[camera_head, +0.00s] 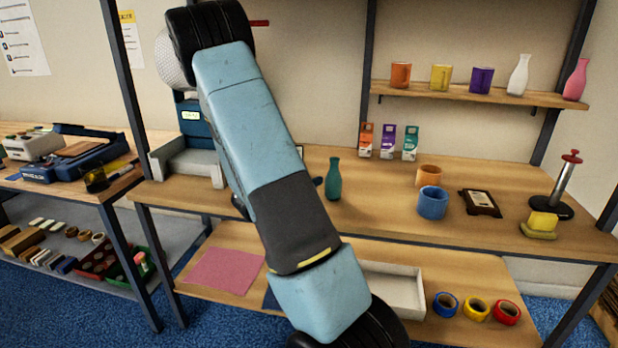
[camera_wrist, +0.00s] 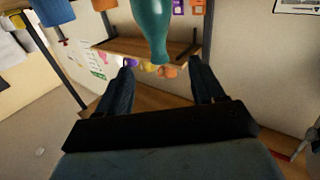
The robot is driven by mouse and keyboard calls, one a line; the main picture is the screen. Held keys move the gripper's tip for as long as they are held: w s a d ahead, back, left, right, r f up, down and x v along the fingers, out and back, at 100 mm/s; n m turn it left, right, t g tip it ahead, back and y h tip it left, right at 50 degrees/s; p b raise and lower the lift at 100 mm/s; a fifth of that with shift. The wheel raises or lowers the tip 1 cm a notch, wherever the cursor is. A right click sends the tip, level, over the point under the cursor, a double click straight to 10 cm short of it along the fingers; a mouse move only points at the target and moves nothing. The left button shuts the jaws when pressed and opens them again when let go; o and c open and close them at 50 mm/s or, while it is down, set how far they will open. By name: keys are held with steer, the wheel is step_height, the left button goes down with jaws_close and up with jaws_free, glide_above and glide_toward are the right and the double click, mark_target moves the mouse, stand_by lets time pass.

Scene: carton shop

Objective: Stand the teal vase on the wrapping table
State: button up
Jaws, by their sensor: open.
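The teal vase (camera_head: 333,180) stands upright on the middle wooden table (camera_head: 290,160), just right of my arm in the head view. In the wrist view the vase (camera_wrist: 151,22) appears upside down at the top, its neck and lip between the lines of my two fingers. My gripper (camera_wrist: 163,65) is open, its fingers apart on either side of the vase's neck in the picture. I cannot tell whether they touch it. In the head view my arm hides most of the gripper; a small dark part shows just left of the vase. Which table is the wrapping table is not clear.
Right of the vase are a blue cup (camera_head: 432,203), an orange cup (camera_head: 428,176), a dark framed piece (camera_head: 480,202) and a stamp-like stand (camera_head: 562,190). Small cartons (camera_head: 388,142) stand behind. A wall shelf (camera_head: 480,93) holds cups and vases. A second table (camera_head: 70,180) is at left.

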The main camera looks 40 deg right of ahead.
steer(key=w+a+r+n+t+y, duration=0.4)
steer(key=w+a+r+t+y, duration=0.3)
steer(key=a+y, duration=0.15)
steer(key=s+a+r+n+t+y, duration=0.1)
steer(key=s+a+r+n+y, duration=0.1)
steer(key=a+r+y, duration=0.3)
steer(key=s+a+r+n+t+y, duration=0.1)
steer(key=a+r+n+y, duration=0.15)
steer(key=a, duration=0.45)
steer(key=s+a+r+n+g+y, duration=0.1)
steer(key=s+a+r+n+y, duration=0.35)
steer(key=s, duration=0.75)
steer(key=s+a+n+g+h, duration=0.1)
steer(key=s+a+g, duration=0.1)
steer(key=s, duration=0.6)
steer(key=s+a+n+g+h, duration=0.1)
steer(key=s+n+g, duration=0.1)
steer(key=s, duration=0.7)
steer(key=shift+a+r+n, duration=0.3)
steer(key=shift+a+r, duration=0.05)
steer(key=shift+r, duration=0.05)
steer(key=shift+h, duration=0.25)
steer(key=shift+c, duration=0.5)
